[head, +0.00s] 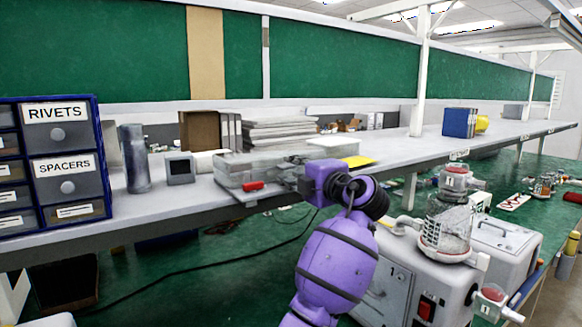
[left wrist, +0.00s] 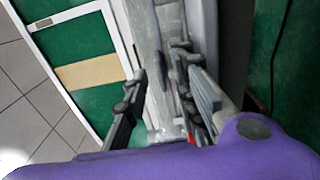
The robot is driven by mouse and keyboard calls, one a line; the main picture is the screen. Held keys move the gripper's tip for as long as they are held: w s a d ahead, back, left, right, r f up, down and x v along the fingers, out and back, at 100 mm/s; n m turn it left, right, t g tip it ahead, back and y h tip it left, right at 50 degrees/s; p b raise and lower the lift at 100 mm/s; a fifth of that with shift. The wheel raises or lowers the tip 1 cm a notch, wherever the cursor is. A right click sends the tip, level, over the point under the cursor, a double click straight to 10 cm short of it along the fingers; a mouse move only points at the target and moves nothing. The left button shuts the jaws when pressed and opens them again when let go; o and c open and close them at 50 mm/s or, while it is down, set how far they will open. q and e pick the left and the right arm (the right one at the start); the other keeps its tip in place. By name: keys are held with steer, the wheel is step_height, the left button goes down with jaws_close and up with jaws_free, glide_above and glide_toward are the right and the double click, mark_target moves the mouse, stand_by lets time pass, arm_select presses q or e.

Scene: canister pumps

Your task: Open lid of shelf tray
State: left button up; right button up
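The shelf tray (head: 232,176) is a clear, shallow box on the grey shelf, with a red latch (head: 253,186) on its front side. Its lid looks shut. My left gripper (head: 288,178) is at the tray's right end, its fingers pointing at the tray. In the left wrist view my left gripper (left wrist: 165,95) has its fingers spread apart, with a translucent tray edge (left wrist: 168,40) showing between or beyond them. A bit of red (left wrist: 190,136) shows near the right finger. Whether a finger touches the tray cannot be told. My right gripper is not in view.
Blue drawers (head: 60,140) marked RIVETS and SPACERS, a grey cylinder (head: 134,158) and a small grey box (head: 180,168) stand left on the shelf. Stacked papers (head: 280,133) lie behind the tray, a yellow sheet (head: 357,161) to the right. A canister pump (head: 447,225) stands below right.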

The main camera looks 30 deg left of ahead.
arm_select(q)
steer(key=shift+a, duration=0.15)
steer(key=shift+c, duration=0.5)
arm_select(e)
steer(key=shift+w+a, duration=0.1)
arm_select(q)
jaws_close()
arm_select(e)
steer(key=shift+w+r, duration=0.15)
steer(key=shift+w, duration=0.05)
arm_select(q)
steer(key=shift+w, duration=0.15)
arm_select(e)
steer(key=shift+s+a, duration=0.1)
